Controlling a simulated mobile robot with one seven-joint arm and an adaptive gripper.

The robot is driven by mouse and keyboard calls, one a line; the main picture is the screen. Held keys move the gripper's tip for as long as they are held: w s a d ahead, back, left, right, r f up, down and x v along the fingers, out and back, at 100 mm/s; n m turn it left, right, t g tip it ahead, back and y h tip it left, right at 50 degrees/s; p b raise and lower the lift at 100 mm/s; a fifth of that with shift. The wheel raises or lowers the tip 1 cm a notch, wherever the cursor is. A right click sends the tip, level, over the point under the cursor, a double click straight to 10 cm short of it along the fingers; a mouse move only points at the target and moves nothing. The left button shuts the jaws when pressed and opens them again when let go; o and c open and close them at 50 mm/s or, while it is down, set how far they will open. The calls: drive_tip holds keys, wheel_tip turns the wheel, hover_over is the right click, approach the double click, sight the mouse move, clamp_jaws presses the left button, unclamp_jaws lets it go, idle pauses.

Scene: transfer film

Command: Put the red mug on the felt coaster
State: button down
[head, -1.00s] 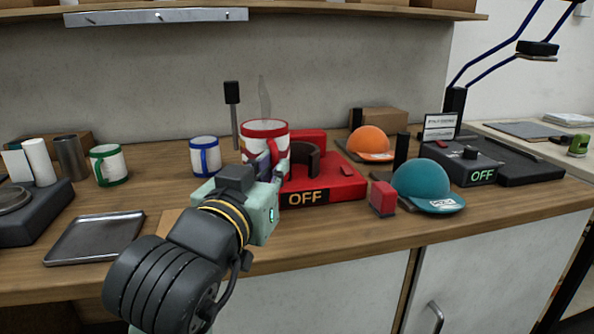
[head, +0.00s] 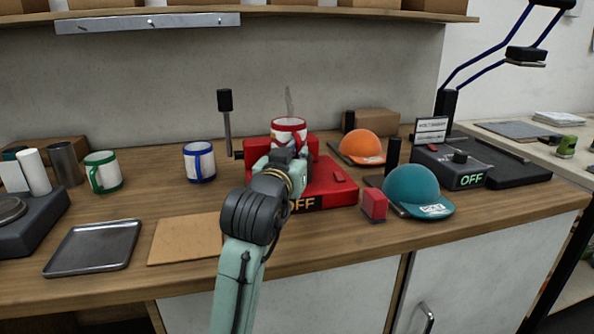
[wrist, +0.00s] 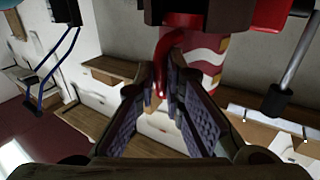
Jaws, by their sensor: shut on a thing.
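The red mug (head: 289,127), red and white with a red rim, is at the red press marked OFF (head: 335,185), at the middle of the bench. My gripper (head: 285,157) is in front of it, shut on its red handle. In the wrist view the handle (wrist: 161,62) lies between the fingers and the mug's striped wall (wrist: 207,50) is just beyond. A dark part is close against the mug there; I cannot tell whether the mug sits in the press's cradle. A flat tan square (head: 184,239), seemingly the felt coaster, lies bare at the front left.
A metal tray (head: 93,248) lies left of the tan square. A blue-trimmed mug (head: 199,162) and a green-trimmed mug (head: 102,172) stand behind. An orange cap (head: 362,146), a teal cap (head: 411,190) and a small red block (head: 374,205) are right of the press.

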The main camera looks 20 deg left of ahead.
drive_tip(key=shift+f+p, duration=0.4)
drive_tip(key=shift+f, duration=1.75)
drive_tip(key=shift+f, duration=0.15)
drive_tip(key=c, duration=1.7)
unclamp_jaws()
drive_tip(key=shift+f, duration=0.1)
drive_tip(key=s+b, duration=0.1)
drive_tip(key=s, duration=0.2)
drive_tip(key=s+b, duration=0.1)
drive_tip(key=s, duration=0.3)
drive_tip(key=s+d+b, duration=0.1)
drive_tip(key=s, duration=0.3)
drive_tip(key=shift+f, duration=0.15)
